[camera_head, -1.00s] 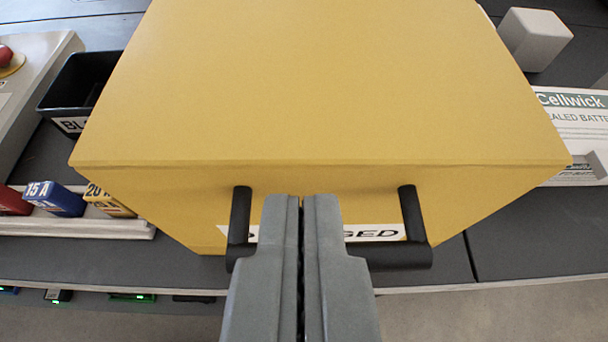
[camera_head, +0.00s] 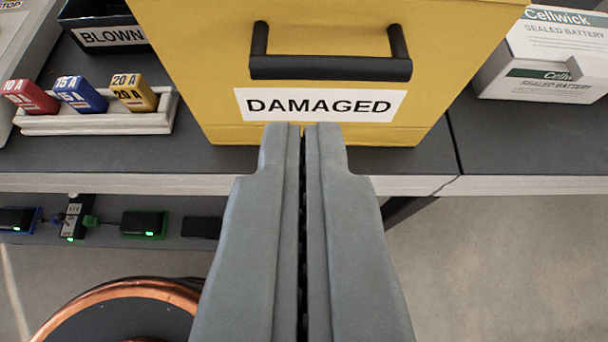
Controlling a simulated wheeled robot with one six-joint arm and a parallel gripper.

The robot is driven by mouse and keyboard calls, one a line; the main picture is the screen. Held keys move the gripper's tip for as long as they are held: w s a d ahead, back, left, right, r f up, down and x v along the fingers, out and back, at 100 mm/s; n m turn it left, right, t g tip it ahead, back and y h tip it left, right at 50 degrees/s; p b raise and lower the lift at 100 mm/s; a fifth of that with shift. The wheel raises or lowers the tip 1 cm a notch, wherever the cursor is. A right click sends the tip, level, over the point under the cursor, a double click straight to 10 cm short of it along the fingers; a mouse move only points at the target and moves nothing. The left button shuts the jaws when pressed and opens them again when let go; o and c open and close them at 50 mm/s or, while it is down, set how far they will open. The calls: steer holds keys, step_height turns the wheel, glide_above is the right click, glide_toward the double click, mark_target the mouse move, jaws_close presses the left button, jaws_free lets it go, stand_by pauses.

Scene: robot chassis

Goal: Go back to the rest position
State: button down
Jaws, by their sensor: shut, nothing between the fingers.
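My gripper (camera_head: 302,130) is in the lower middle of the view, its two grey fingers together with only a thin dark slit between them. It holds nothing. Its tips show just below the white DAMAGED label on the front of a yellow box (camera_head: 210,60). The box has a black bar handle (camera_head: 330,67) above the label. The fingers are clear of the handle in the picture. The top of the box is cut off by the frame.
A dark worktop (camera_head: 520,140) carries the box. At left are a BLOWN bin (camera_head: 105,25) and a white rack (camera_head: 100,123) with red, blue and yellow fuses. White battery boxes (camera_head: 545,60) stand at right. Small devices (camera_head: 143,223) sit on a lower shelf. Open floor (camera_head: 510,260) shows lower right.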

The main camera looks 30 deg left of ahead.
steer(key=shift+s+d+f, duration=0.1)
steer(key=shift+s+d, duration=0.25)
steer(key=shift+s, duration=0.2)
steer(key=s+a+r+m+t+h, duration=0.3)
steer(key=a+r, duration=0.3)
steer(key=s+a+r+m+t+h, duration=0.3)
steer(key=a+r+t, duration=0.1)
steer(key=a+r, duration=0.2)
steer(key=shift+s+r+m+h, duration=0.35)
steer(key=shift+r+m+h, duration=0.05)
steer(key=shift+r, duration=0.15)
stand_by(0.6)
